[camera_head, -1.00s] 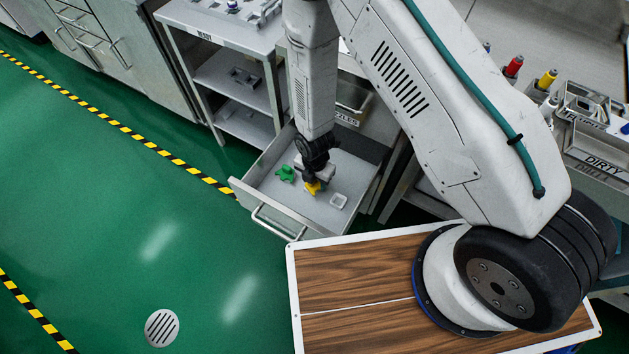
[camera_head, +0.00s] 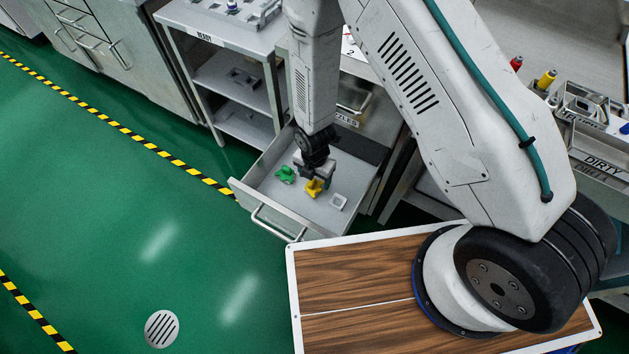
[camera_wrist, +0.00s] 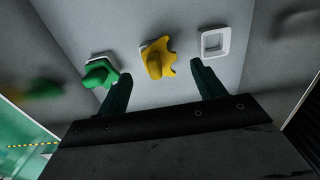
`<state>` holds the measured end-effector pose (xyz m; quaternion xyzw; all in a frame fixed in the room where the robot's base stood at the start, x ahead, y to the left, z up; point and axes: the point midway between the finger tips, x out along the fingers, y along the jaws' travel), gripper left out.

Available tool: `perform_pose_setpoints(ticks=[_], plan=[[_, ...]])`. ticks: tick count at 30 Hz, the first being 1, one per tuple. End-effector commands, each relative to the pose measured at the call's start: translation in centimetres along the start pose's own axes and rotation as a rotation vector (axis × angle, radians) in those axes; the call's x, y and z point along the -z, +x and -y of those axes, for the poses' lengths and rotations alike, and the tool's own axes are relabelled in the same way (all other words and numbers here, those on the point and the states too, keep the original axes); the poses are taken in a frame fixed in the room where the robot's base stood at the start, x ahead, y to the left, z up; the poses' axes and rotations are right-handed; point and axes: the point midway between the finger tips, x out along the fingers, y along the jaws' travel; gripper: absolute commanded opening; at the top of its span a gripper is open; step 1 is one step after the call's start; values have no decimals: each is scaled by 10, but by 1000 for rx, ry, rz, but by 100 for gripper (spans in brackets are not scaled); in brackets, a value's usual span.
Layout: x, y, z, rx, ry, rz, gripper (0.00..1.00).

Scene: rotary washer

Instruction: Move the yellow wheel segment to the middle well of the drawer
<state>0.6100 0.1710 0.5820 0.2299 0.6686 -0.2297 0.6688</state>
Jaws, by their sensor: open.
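The yellow wheel segment (camera_head: 314,187) sits at the middle well of the open drawer (camera_head: 278,210), between the green segment and an empty well. In the wrist view the yellow segment (camera_wrist: 156,62) rests over a white well rim that shows at its upper left edge. The green segment (camera_head: 286,174) sits in the well to its left, also in the wrist view (camera_wrist: 98,72). The empty white square well (camera_head: 338,202) is at the right, also in the wrist view (camera_wrist: 215,42). My gripper (camera_wrist: 158,75) is open, its two fingers spread apart and clear of the yellow segment.
The drawer's side walls and front handle (camera_head: 272,225) surround the work area. A shelf unit marked READY (camera_head: 235,75) stands at the left. Bottles and a tray marked DIRTY (camera_head: 595,160) are at the right. The green floor at the left is clear.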

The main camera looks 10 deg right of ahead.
Motion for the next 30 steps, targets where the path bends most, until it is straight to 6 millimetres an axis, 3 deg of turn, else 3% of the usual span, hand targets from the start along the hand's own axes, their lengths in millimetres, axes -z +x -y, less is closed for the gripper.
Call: perform_pose_setpoints(ticks=[3, 9, 15, 24, 26, 30], plan=[[0, -28, -1, -4, 1, 2, 68], [0, -62, -1, -2, -1, 1, 68], [0, -80, 0, -1, 0, 0, 68], [-3, -90, -1, -4, 28, 1, 68], [-8, -103, -1, -8, 74, 3, 68], [-29, -163, 2, -25, 297, 9, 68]])
